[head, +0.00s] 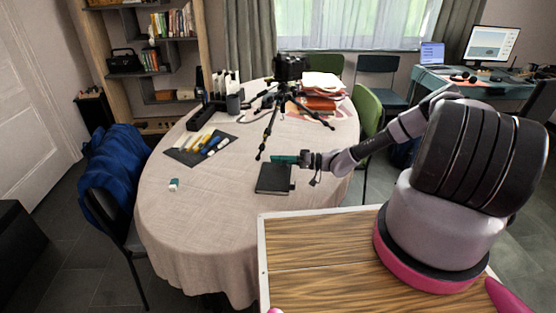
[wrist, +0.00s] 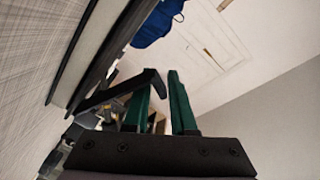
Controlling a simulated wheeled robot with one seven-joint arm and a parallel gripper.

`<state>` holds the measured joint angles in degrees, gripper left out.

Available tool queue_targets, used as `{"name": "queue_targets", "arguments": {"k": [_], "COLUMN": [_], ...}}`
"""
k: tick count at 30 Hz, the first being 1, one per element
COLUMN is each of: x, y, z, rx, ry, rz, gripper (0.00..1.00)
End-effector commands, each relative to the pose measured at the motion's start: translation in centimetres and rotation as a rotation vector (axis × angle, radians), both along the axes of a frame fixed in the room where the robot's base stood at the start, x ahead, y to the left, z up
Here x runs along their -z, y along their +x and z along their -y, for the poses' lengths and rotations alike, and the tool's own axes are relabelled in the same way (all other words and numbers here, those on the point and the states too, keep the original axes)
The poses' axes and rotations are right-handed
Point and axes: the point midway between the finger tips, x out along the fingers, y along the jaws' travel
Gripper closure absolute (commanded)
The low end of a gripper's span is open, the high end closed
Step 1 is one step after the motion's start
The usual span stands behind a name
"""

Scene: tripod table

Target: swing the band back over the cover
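A dark notebook (head: 272,179) lies closed on the tablecloth near the table's front edge. In the wrist view its dark cover and pale page edge (wrist: 88,52) run along the left side. A black band (wrist: 122,90) stands out from the notebook as a bent loop, its tip crossing the left finger and reaching into the gap between my fingers. My gripper (head: 284,160), with teal fingers, is at the notebook's far right corner. In the wrist view my gripper (wrist: 162,105) is open, with a gap between the fingers. I cannot tell whether the band touches a finger.
A black tripod (head: 287,100) with a camera stands just behind, one leg close to my gripper. A dark mat with pens (head: 201,147) and a small teal-and-white object (head: 174,185) lie to the left. The cloth (head: 222,200) left of the notebook is clear.

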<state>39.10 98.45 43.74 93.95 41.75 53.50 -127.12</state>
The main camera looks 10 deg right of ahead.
Motion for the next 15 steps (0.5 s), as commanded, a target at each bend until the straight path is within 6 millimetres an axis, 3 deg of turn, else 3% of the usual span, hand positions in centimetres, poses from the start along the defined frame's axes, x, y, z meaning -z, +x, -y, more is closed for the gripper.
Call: {"name": "queue_targets", "arguments": {"k": [10, 15], "x": [-0.1, -0.2], "y": [0.0, -0.2], "z": [0.0, 1.7], "rx": [0.0, 0.003], "ry": [0.002, 0.003], "rz": [0.001, 0.002], "gripper": [0.62, 0.62]}}
